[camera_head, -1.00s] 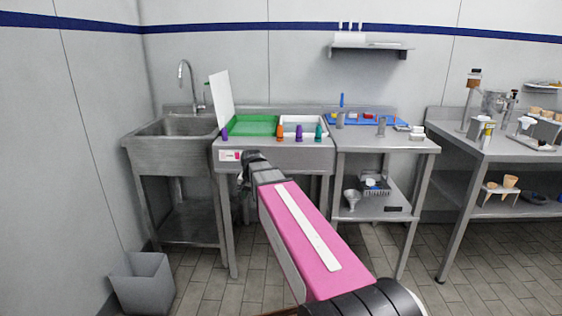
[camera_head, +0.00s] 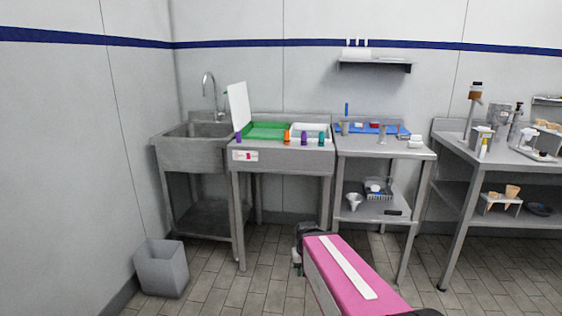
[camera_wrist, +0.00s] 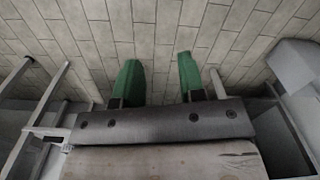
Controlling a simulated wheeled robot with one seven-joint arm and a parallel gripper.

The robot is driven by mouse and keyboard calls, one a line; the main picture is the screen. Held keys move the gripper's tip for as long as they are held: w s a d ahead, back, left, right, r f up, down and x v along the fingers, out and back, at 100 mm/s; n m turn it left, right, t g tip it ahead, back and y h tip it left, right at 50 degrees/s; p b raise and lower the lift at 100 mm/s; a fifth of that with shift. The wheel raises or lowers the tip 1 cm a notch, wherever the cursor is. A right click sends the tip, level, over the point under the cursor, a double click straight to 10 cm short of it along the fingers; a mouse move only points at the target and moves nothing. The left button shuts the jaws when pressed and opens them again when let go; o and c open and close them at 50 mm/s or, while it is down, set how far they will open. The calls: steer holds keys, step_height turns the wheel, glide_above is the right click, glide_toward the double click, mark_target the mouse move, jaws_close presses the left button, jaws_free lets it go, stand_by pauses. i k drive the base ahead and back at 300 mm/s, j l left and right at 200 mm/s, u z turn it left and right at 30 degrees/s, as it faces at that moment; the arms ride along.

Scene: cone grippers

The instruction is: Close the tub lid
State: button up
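The tub lid (camera_head: 239,107) is a white flat panel standing nearly upright at the left end of the green tub (camera_head: 268,131) in the head view. The tub is set in the steel counter and looks open. In the wrist view my gripper (camera_wrist: 159,68) shows two green fingers spread apart with nothing between them, over floor tiles. The lid is not seen in the wrist view.
A sink (camera_head: 192,150) is left of the counter, with a grey bin (camera_head: 161,268) on the floor. Orange, purple and teal bottles (camera_head: 304,138) stand along the counter's front edge. A white tub (camera_head: 312,129) sits right of the green one.

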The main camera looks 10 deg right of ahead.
mark_target(238, 96)
steer(key=u, duration=0.3)
steer(key=i+j+u, duration=0.2)
steer(key=i+u, duration=0.55)
